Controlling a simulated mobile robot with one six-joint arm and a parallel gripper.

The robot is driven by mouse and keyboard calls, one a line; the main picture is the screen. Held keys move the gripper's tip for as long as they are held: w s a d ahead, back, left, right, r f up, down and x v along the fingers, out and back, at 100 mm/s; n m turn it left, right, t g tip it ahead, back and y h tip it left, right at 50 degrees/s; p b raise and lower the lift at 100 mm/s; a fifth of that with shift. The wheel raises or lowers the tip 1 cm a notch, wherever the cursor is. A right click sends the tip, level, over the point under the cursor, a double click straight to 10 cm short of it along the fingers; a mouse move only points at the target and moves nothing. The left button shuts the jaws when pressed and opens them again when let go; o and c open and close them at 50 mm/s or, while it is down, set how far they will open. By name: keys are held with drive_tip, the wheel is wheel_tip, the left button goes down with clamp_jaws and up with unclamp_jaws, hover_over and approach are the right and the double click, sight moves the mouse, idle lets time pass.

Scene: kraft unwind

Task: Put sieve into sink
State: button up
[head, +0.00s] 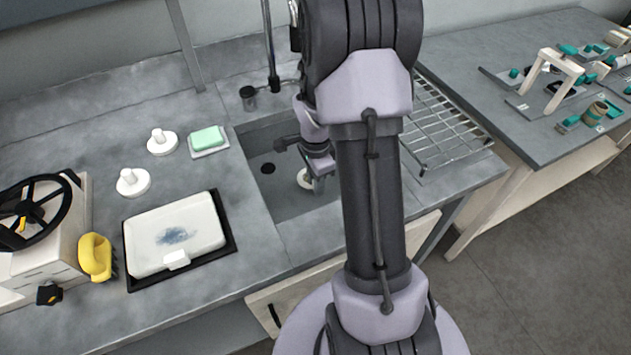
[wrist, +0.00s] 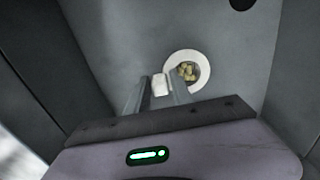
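The sieve is a white ring with yellowish-brown bits in its middle, in the wrist view (wrist: 203,64) and partly hidden by my gripper in the head view (head: 304,179). My gripper (wrist: 159,86) reaches down into the grey sink (head: 257,143). Its two fingers are closed on either side of a small white block beside the ring, which looks like the sieve's handle. The sieve is inside the sink's outline, over its floor; whether it touches the floor I cannot tell. The dark drain hole (head: 268,168) lies left of the sieve, and shows in the wrist view (wrist: 242,4).
Left of the sink are a green sponge (head: 208,138) on a dish, two white knobbed discs (head: 133,182), a white tray (head: 176,236) on a black mat and a yellow object (head: 95,257). A wire rack (head: 440,125) lies to the right. A tap (head: 270,60) stands behind.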

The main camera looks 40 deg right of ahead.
drive_tip(key=shift+o, duration=0.9)
drive_tip(key=a+r+n+t+p, duration=0.1)
drive_tip(key=a+r+n+p, duration=0.15)
drive_tip(key=r, duration=0.75)
drive_tip(key=a+r+n+t+p, duration=0.1)
drive_tip(key=a+r+p, duration=0.25)
drive_tip(key=r, duration=0.75)
drive_tip(key=s+a+r+n+t+y, duration=0.1)
drive_tip(key=s+a+r+n+t, duration=0.1)
drive_tip(key=s+a+r+n, duration=0.3)
drive_tip(key=s+a+r+n+t+y, duration=0.1)
drive_tip(key=s+a+r+n, duration=0.4)
drive_tip(key=a, duration=0.8)
drive_tip(key=s+n, duration=0.3)
drive_tip(key=shift+s+t+b, duration=0.35)
drive_tip(key=shift+s+t, duration=0.05)
drive_tip(key=shift+a, duration=0.1)
